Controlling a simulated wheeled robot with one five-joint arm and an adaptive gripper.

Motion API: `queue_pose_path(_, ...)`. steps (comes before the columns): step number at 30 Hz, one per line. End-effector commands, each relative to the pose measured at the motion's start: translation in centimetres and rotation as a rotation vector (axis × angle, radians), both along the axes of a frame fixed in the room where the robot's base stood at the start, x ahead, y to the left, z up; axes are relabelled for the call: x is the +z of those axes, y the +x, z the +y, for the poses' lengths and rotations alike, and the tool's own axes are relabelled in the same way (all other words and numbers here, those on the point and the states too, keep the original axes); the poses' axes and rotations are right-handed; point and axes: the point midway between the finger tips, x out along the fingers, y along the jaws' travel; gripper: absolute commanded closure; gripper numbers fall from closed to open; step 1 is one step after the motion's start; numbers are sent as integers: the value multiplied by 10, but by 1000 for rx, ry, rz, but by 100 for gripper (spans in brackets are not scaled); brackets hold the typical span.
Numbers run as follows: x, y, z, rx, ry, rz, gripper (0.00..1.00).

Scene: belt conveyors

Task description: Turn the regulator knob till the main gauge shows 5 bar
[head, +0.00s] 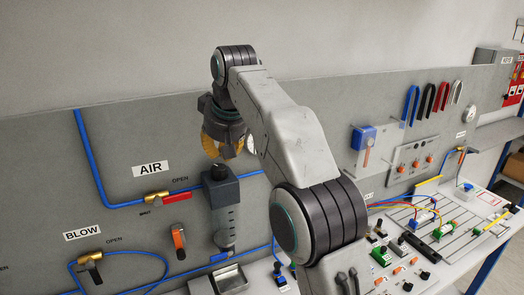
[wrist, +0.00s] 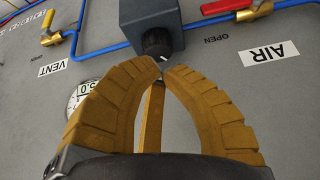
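The regulator is a dark grey block on the grey panel, with a black knob (head: 219,172) on it. In the wrist view the knob (wrist: 156,42) has a small white mark and lies just beyond my fingertips. My gripper (head: 220,156) has curved yellow-brown fingers and hangs just above the knob. In the wrist view its fingertips (wrist: 162,68) come together, with nothing visible between them. I cannot tell whether they touch the knob. A round white gauge (wrist: 76,97) is partly hidden behind the left finger, and its reading is not clear.
A red-handled AIR valve (head: 157,197) is left of the regulator, with an orange-handled part (head: 178,240) below it. Blue air tubing (head: 92,160) crosses the panel. The BLOW valve (head: 90,260) is at lower left. A metal tray (head: 230,279) sits below. Wires and components fill the right bench.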

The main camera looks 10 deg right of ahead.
Motion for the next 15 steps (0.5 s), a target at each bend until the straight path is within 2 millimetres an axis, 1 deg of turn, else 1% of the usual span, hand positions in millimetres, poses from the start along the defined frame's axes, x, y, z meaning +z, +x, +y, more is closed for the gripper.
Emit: queue_pose_path(15, -43, -1, 0, 0, 0, 1, 100)
